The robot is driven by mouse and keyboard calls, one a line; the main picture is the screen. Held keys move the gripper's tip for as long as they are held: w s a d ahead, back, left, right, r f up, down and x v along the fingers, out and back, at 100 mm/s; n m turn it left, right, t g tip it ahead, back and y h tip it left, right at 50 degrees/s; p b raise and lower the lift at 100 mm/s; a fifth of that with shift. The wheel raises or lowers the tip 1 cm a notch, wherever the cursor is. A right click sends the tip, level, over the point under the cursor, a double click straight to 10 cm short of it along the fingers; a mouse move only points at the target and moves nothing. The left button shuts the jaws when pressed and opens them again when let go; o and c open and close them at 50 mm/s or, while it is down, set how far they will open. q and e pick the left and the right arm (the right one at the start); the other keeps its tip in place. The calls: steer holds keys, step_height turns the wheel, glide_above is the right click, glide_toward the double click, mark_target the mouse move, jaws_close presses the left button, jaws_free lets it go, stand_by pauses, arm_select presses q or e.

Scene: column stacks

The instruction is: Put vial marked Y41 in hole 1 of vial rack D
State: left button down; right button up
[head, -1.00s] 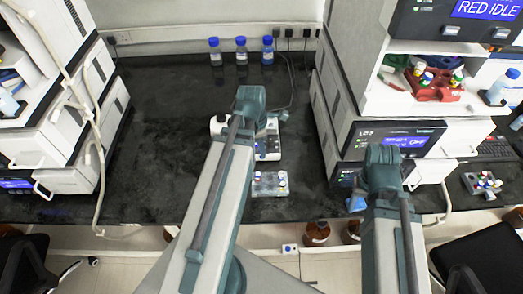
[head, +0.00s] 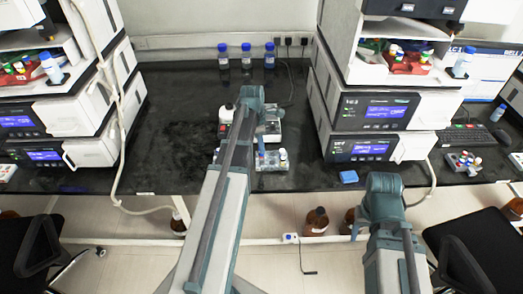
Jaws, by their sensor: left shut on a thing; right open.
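A small pale vial rack (head: 272,168) stands near the front edge of the dark bench, with a few capped vials (head: 283,156) at its right end. My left gripper (head: 261,150) points down at this rack. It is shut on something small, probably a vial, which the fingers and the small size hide. No vial mark or rack letter can be read, so I cannot tell which is Y41 or rack D. My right gripper (head: 357,230) is open and empty in front of the bench, partly hidden by its own arm.
A white device (head: 226,116) stands behind the rack. Bottles with blue caps (head: 246,57) stand at the back wall. Instrument stacks (head: 374,110) flank the bench. Another rack with vials (head: 462,161) is at the right. The bench left of my arm is clear.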

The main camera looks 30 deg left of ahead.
mark_target(261, 155)
arm_select(q)
steer(key=shift+f+b, duration=2)
steer(key=shift+f, duration=0.05)
steer(key=shift+f+b, duration=0.65)
stand_by(0.7)
steer(key=shift+f+b, duration=0.35)
steer(key=shift+f, duration=0.05)
steer(key=shift+c, duration=1.7)
jaws_free()
steer(key=shift+w, duration=0.1)
steer(key=shift+r, duration=0.1)
